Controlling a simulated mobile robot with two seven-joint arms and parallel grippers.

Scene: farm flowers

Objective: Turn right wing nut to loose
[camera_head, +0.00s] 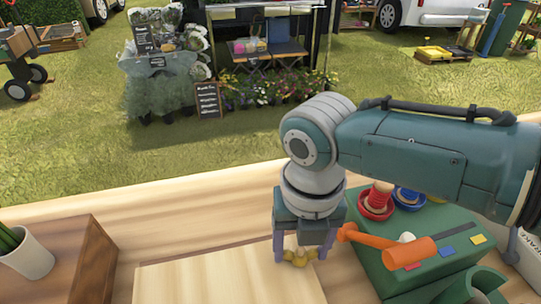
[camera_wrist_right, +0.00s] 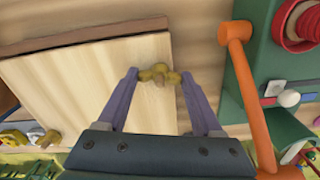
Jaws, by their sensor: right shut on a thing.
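A yellow wing nut (camera_head: 299,257) sits at the right edge of a pale wooden board (camera_head: 215,282) on the bench. It also shows in the right wrist view (camera_wrist_right: 158,74), with a wing on either side of its middle stud. My right gripper (camera_head: 303,247) points down over it, and its two purple fingers stand on either side of the nut. In the right wrist view the fingertips of the gripper (camera_wrist_right: 159,76) close on the wings.
A wooden crate (camera_head: 75,255) and a white pot (camera_head: 28,255) stand at the left.

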